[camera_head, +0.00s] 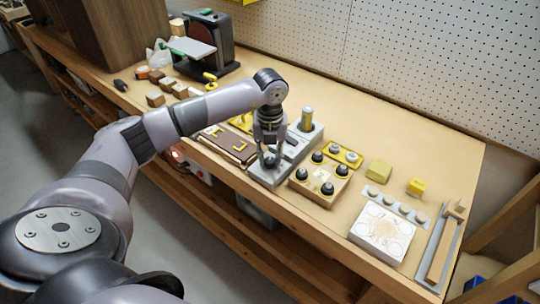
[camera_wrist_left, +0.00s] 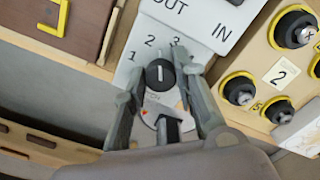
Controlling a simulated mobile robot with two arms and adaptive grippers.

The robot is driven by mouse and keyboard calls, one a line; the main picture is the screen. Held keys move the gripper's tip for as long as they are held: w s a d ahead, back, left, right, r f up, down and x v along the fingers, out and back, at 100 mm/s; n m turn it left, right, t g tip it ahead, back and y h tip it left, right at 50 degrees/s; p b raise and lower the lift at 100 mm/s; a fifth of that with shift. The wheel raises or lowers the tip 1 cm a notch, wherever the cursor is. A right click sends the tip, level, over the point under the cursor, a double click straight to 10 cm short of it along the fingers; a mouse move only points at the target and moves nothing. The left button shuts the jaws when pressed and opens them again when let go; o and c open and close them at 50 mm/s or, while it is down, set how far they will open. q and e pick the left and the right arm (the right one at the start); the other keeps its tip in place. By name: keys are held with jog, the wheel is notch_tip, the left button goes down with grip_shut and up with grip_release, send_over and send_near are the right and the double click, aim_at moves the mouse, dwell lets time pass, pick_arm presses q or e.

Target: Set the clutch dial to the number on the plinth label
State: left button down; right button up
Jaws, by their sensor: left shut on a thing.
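The clutch dial (camera_wrist_left: 153,80) is a round black knob with a white line, on a grey and white plate marked 1, 2 and 3. Its line points up in the left wrist view, roughly between 2 and 3; I cannot tell the exact setting. My left gripper (camera_wrist_left: 162,84) is shut on the dial, one finger on each side. In the head view, my left gripper (camera_head: 269,159) reaches down onto the grey unit (camera_head: 263,177) and mostly hides the dial. A white label (camera_wrist_left: 283,74) reading 2 is on a wooden plinth (camera_head: 313,192) to the right.
The plinth carries several black knobs with yellow surrounds. A brown board (camera_head: 226,145) with yellow marks lies left of the grey unit, and a brass-coloured cylinder (camera_head: 307,118) stands on its back end. A white patterned block (camera_head: 382,233) is farther right.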

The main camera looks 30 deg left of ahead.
aim_at(270, 159)
pick_arm(q)
jog(key=shift+r+n, duration=0.1)
jog(key=shift+n, duration=1.4)
jog(key=c, duration=1.3)
grip_release()
notch_tip(270, 159, up, 12)
